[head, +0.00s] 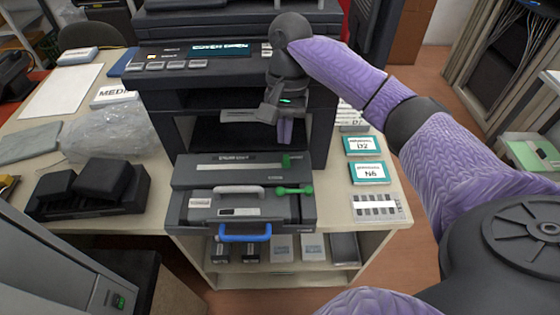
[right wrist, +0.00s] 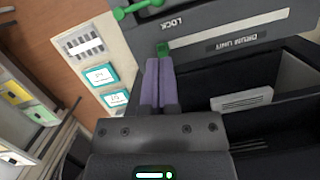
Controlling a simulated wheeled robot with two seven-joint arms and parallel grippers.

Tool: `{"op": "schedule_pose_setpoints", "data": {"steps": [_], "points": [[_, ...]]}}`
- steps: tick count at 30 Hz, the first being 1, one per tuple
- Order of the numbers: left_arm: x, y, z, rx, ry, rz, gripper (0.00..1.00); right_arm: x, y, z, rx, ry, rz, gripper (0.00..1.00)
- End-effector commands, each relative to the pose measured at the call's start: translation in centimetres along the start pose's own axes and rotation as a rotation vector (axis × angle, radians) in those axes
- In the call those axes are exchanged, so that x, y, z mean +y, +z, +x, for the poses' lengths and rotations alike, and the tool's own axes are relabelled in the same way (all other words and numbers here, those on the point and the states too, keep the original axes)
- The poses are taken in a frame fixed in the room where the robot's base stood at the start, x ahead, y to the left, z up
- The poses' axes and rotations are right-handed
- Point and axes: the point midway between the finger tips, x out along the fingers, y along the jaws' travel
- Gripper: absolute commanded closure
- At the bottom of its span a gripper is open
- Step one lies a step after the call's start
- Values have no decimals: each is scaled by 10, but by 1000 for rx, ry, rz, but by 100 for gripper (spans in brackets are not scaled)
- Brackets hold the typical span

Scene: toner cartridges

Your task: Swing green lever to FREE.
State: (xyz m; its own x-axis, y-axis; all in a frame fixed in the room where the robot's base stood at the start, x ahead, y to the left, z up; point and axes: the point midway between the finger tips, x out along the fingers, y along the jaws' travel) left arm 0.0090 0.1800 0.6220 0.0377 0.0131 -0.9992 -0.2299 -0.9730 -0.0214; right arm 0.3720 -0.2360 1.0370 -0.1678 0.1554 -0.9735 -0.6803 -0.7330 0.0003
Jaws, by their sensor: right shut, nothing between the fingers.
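The grey printer (head: 320,135) stands on the table with its front open. A green lever (head: 293,190) lies roughly level on the lower front unit, right of a grey handle; it shows at the top edge of the right wrist view (right wrist: 140,8). A small green tab (head: 287,160) stands at the right of the drum unit panel (head: 215,176), near the word LOCK in the right wrist view (right wrist: 162,48). My right gripper (head: 285,143) points down just above this tab, shut and empty; its purple fingertips (right wrist: 158,62) appear close to the tab. Contact is unclear. My left gripper is out of view.
A blue handle (head: 244,233) sits at the front of the lower unit. Teal-edged boxes (head: 366,172) and a labelled card (head: 376,208) lie on the table to the right. A clear plastic bag (head: 110,132) and a black tray (head: 88,192) lie left.

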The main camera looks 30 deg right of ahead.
Motion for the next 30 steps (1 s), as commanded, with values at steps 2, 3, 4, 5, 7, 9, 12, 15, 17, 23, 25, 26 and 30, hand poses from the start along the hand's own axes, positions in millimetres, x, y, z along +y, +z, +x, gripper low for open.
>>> {"op": "schedule_pose_setpoints", "data": {"steps": [2,3,4,5,7,9,12,15,17,23,25,26,30], "points": [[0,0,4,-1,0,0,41,0,0,9,-1,2,0,100],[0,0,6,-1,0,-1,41,0,-1,16,-1,3,0,100],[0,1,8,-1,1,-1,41,1,-1,22,-2,4,0,100],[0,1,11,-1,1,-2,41,1,-1,28,-1,4,0,100],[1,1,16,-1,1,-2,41,1,-1,44,-2,5,0,100],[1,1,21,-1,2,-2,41,1,-1,59,-2,5,-1,100],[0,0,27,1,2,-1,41,1,-1,77,-1,4,-2,100],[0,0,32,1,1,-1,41,0,-1,90,1,3,-2,100],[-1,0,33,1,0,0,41,0,0,95,1,2,-2,100],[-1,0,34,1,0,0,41,0,0,100,1,2,-2,100],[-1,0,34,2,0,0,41,0,0,100,2,2,-2,100],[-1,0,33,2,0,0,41,0,0,100,2,1,-2,100],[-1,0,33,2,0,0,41,0,0,99,2,1,-2,100]]}}
